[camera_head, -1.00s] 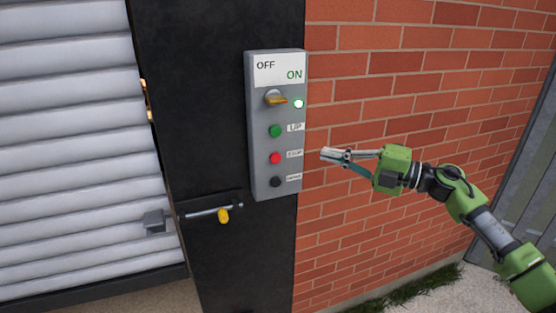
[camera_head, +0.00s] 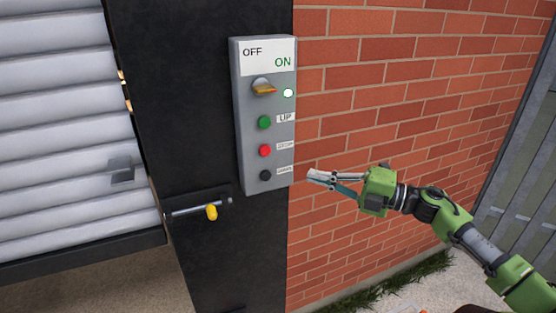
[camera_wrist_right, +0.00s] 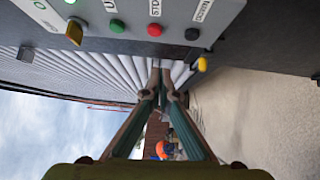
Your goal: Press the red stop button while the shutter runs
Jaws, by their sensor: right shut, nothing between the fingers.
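The grey control box (camera_head: 249,150) is fixed to the dark post, with an OFF/ON label on top. Its red stop button (camera_head: 264,150) lies between the green UP button (camera_head: 264,122) and a black button (camera_head: 265,175). The red button also shows in the right wrist view (camera_wrist_right: 155,29). The shutter (camera_head: 70,130) is grey and slatted, with a gap beneath its lower edge. My right gripper (camera_head: 312,174) is shut and empty, right of the box and slightly below the red button, apart from it. My left gripper is out of view.
An orange selector knob (camera_head: 264,88) points toward ON, beside a lit lamp (camera_head: 288,93). A bolt with a yellow knob (camera_head: 211,212) sits on the post below the box. A brick wall (camera_head: 400,110) is behind my right arm. A grey fence stands at the right.

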